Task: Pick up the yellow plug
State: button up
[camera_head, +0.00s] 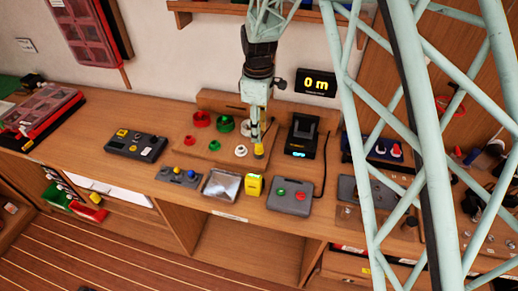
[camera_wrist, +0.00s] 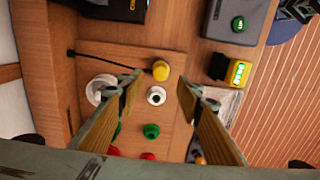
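The yellow plug (camera_head: 259,151) stands on a wooden board on the bench, directly by my gripper (camera_head: 255,138). In the wrist view the yellow plug (camera_wrist: 161,70) shows a round top, just beyond the gap between the fingertips. My gripper (camera_wrist: 160,86) is open, its two fingers well apart, with nothing held. A small white plug (camera_wrist: 156,95) appears in the gap between the fingers, nearer the palm than the yellow one. In the head view the gripper partly overlaps the yellow plug's upper side, and I cannot tell whether they touch.
Green (camera_wrist: 151,131) and red (camera_head: 189,140) plugs stand on the same board. A larger white round piece (camera_wrist: 100,88) is beside the left finger. A black device (camera_head: 301,135) is to the right. A yellow box (camera_head: 253,186) and grey button box (camera_head: 290,195) stand in front.

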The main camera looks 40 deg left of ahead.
jog(key=shift+f, duration=0.95)
jog(key=shift+d+f, duration=0.1)
jog(key=shift+f, duration=2.55)
jog(key=c, duration=0.9)
jog(key=shift+r, duration=0.15)
jog(key=shift+r, duration=4.9)
